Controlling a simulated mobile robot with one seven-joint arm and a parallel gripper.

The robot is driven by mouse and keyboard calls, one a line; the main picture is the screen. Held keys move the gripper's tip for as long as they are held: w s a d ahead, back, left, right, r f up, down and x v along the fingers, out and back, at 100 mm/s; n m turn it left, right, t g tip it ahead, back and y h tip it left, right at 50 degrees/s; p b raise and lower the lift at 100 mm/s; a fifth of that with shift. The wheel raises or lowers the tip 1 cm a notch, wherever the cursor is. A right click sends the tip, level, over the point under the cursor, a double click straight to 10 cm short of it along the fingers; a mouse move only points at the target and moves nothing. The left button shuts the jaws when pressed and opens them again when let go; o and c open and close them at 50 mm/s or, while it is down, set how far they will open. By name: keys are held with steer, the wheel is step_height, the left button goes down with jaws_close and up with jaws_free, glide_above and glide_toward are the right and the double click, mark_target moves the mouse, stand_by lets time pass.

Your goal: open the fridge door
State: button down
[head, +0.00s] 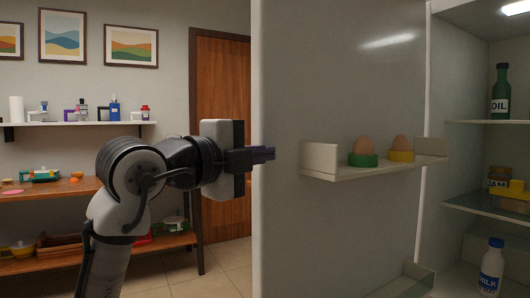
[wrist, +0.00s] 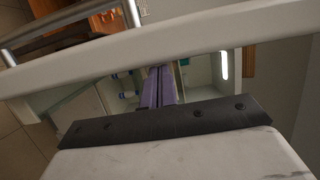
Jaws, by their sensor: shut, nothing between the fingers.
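The fridge door (head: 340,230) stands open in the head view, its inner side facing me, and the lit fridge interior (head: 460,165) shows to its right. In the wrist view the door's edge (wrist: 230,28) crosses as a pale band, with a metal bar handle (wrist: 60,30) at upper left. My gripper (head: 270,153) is beside the door's left edge, its fingers shut and empty. The fingers also show in the wrist view (wrist: 158,82), pointing past the door edge towards the interior. I cannot tell whether they touch the door.
A door shelf (head: 335,176) holds two eggs in a green cup (head: 363,159) and a yellow cup (head: 400,156). A wooden table (head: 60,192) with clutter stands at left.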

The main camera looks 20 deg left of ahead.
steer(key=w+a+p, duration=0.6)
steer(key=w+a, duration=0.3)
steer(key=a, duration=0.3)
steer(key=shift+a+p, duration=0.15)
steer(key=shift+p, duration=0.25)
steer(key=shift+d+f, duration=0.1)
steer(key=shift+d, duration=0.1)
